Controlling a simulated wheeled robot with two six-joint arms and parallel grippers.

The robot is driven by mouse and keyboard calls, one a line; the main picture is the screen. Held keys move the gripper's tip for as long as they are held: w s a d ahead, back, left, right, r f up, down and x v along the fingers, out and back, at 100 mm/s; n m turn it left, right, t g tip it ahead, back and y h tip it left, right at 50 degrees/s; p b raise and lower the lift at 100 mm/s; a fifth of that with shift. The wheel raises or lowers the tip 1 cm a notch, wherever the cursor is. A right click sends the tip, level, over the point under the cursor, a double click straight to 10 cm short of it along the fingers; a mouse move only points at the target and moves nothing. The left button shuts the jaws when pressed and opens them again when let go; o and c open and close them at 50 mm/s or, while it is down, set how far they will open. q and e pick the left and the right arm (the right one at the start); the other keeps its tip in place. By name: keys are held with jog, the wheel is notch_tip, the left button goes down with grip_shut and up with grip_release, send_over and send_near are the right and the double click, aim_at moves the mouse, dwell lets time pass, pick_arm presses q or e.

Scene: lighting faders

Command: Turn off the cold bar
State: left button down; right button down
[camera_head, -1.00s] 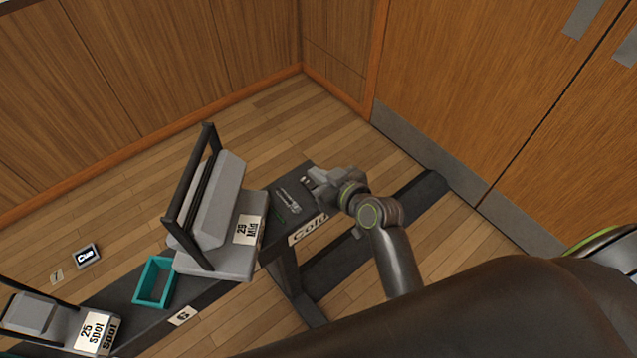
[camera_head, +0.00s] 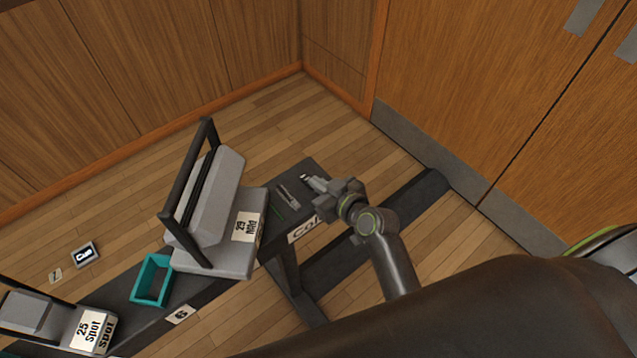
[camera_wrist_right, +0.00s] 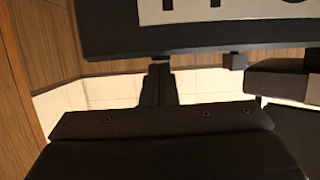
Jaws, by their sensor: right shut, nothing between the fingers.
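A white "Cold" label (camera_head: 303,229) is on the front edge of the dark table's right end, its last letter covered by my right arm. A small grey strip (camera_head: 288,196) lies on the top behind the label; I cannot tell whether it is part of the cold bar. My right gripper (camera_head: 308,179) is shut and empty, just right of the strip, over the table's right end. In the right wrist view its dark fingers (camera_wrist_right: 160,84) are together, below a dark edge with a cropped white label (camera_wrist_right: 205,10). My left gripper is not in view.
A grey unit with a black frame, labelled "29 Mid" (camera_head: 245,226), stands left of the strip. A teal open box (camera_head: 137,289), a "25 Spot" unit (camera_head: 90,330) and a "Cue" button (camera_head: 84,254) are further left.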

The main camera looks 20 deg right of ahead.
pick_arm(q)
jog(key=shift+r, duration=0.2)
pick_arm(e)
jog(key=shift+r, duration=0.1)
jog(key=shift+r+p, duration=0.7)
jog(key=shift+p, duration=0.15)
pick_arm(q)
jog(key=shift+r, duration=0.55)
